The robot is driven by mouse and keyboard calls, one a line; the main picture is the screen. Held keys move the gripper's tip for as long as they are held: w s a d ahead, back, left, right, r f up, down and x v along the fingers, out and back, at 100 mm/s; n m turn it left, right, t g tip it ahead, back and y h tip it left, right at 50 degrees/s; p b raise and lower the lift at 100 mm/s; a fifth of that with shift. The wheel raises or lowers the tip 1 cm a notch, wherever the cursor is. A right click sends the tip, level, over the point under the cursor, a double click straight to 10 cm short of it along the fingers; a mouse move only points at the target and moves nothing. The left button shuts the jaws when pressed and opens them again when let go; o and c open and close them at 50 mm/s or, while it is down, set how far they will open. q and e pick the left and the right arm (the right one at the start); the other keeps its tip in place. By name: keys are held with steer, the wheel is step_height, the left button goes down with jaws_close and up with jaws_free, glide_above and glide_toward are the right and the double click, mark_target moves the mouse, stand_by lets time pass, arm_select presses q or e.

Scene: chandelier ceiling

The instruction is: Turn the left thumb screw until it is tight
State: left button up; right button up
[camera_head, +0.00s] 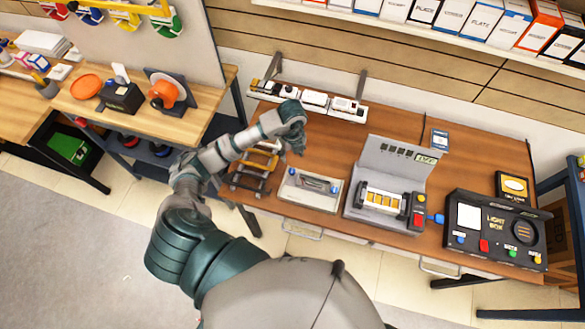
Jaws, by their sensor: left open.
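A pale grey box (312,202) lies on the wooden table, with a metal bar and two small bluish knobs on top. The left knob (292,172) and the right knob (335,189) look like thumb screws, but they are too small to be sure. My left gripper (298,148) is open, pointing down just behind the box's left end. It appears apart from the left knob and holds nothing that I can see. How tight either screw is cannot be seen. My right gripper is out of view.
A grey machine (390,190) with yellow cells stands right of the box, then a black light box (493,232). A small dark rack (254,170) stands close on the left. White units (314,101) line the table's back. Bare wood (350,128) shows behind the box.

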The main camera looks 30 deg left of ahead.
mark_target(292, 170)
arm_select(q)
step_height(292, 170, down, 11)
steer(key=shift+f+p, duration=0.1)
steer(key=shift+p, duration=0.2)
jaws_close()
